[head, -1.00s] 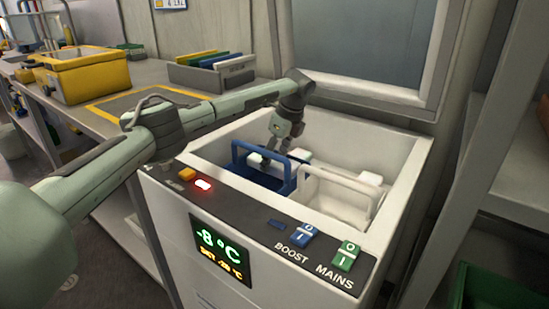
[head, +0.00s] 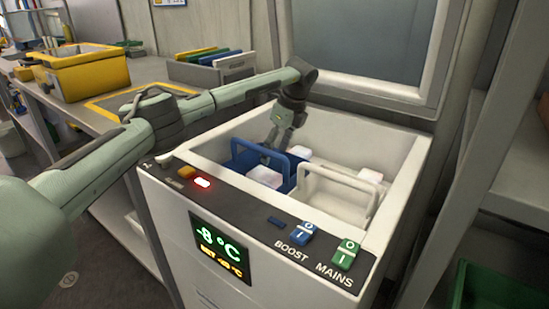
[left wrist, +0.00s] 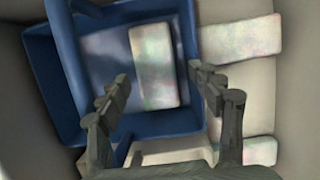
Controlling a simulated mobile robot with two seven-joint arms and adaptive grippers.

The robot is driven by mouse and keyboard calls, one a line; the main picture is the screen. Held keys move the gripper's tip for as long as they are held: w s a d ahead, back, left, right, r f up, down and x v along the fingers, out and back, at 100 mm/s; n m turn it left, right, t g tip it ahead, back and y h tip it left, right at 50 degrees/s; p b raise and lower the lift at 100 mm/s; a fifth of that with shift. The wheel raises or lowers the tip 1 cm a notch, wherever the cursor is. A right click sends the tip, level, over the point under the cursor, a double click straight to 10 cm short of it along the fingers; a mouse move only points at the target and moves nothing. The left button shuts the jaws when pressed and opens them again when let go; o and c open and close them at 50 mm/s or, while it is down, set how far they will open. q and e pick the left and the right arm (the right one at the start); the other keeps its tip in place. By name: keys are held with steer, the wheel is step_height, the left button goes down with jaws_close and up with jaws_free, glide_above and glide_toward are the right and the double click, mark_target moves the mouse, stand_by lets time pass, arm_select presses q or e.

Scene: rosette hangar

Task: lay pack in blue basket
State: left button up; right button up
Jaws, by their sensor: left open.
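The blue basket (head: 240,160) sits inside the open white freezer. A pale, frosty pack (head: 265,177) lies inside it, and the left wrist view also shows this pack (left wrist: 153,65) within the blue walls. I cannot tell whether it lies fully flat. My left gripper (head: 272,148) reaches down over the blue basket, partly behind its handle. Its two fingers stand apart, above the pack and empty. In the left wrist view more pale packs lie outside the blue basket, one at the upper right (left wrist: 240,37) and another lower down. My right gripper is not in view.
A white wire-handled basket (head: 330,190) stands right of the blue one, with a pale pack (head: 371,176) near it. The freezer rim (head: 408,180) surrounds both. A bench with a yellow bin (head: 85,75) stands at the left.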

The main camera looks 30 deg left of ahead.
arm_select(q)
steer(key=v, duration=1)
steer(key=shift+f, duration=0.1)
